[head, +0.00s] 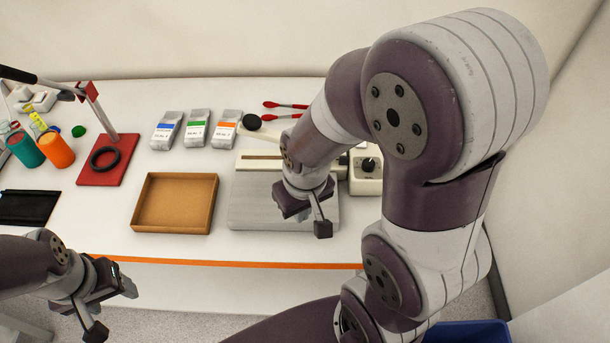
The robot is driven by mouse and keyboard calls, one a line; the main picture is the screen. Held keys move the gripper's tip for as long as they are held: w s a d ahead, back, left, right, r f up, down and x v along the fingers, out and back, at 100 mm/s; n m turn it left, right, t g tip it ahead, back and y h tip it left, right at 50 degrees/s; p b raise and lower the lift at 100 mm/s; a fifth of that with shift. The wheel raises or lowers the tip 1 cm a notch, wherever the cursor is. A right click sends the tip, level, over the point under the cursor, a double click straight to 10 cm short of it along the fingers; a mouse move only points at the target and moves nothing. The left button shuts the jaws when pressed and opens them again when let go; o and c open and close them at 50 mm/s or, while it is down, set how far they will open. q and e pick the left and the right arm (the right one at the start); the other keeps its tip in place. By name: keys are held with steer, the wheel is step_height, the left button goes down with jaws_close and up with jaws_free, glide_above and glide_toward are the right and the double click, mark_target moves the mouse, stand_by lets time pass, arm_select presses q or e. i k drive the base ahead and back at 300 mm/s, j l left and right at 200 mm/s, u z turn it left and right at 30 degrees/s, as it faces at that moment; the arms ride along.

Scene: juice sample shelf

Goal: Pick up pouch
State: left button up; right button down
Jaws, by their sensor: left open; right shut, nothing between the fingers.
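My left gripper (112,309) is open and empty, low at the left, in front of the table's orange front edge and well away from the pouches. My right gripper (318,218) is shut and empty above the grey plate (262,212), to the right of and nearer than the pouches.
An open brown tray (142,205) lies in front of the pouches. A red stand base (100,172) with a black ring, orange jar (57,151) and green jar (25,149) are at the left. Red-tipped tools (284,105) and a dial box (367,174) are at the right.

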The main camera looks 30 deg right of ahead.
mark_target(165, 135)
steer(key=i+j+z, duration=0.25)
steer(key=j+z, duration=0.25)
steer(key=i+j+z, duration=0.25)
steer(key=j, duration=0.2)
steer(key=j+z, duration=0.25)
steer(key=j, duration=0.05)
